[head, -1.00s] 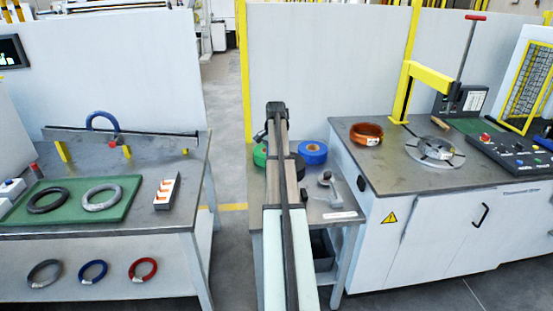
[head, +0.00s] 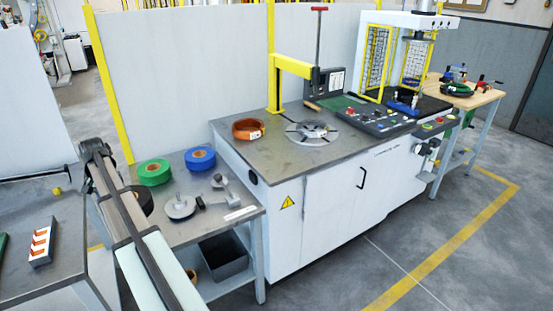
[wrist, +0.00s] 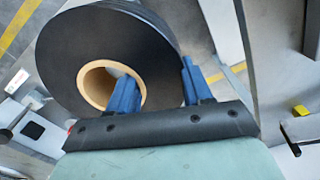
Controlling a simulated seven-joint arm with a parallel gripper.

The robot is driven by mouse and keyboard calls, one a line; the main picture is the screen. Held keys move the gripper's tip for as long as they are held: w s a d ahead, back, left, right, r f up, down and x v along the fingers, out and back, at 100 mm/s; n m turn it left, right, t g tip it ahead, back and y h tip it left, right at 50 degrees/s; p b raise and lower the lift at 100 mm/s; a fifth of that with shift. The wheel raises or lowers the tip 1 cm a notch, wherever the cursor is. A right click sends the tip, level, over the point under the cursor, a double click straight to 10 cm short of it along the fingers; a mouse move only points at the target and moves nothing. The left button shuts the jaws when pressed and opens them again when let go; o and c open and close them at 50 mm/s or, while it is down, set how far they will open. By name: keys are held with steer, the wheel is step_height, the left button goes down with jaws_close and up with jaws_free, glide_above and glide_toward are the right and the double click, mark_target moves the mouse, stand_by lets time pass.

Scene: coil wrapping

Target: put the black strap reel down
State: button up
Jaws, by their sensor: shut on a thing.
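The black strap reel (wrist: 85,45) fills the upper left of the wrist view, with its pale cardboard core (wrist: 98,84) facing the camera. My gripper (wrist: 157,77) is shut on the reel's ring: one blue finger is in the core and the other is outside the rim. Floor shows beyond the reel in this view. In the head view a dark round edge (head: 143,198) shows behind my arm, by the small grey table (head: 228,200). It looks like the same reel, mostly hidden. My fingers are hidden there.
The small table bears a green reel (head: 154,172), a blue reel (head: 201,158) and a grey tool (head: 180,207). A dark bin (head: 222,258) sits below. The workbench with a copper coil (head: 248,129) adjoins at right; another table (head: 60,285) stands at left.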

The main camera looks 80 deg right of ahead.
steer(key=w+a+f+n, duration=0.2)
steer(key=a+n, duration=0.8)
steer(key=a, duration=2.1)
steer(key=s+d+r+m, duration=0.2)
steer(key=d, duration=1.3)
steer(key=s+d+r+m, duration=0.3)
steer(key=d, duration=1.1)
steer(key=s+d+r+m, duration=0.2)
steer(key=d, duration=1.3)
step_height(320, 180, up, 5)
steer(key=m, duration=0.8)
glide_above(266, 156)
steer(key=shift+f, duration=4.55)
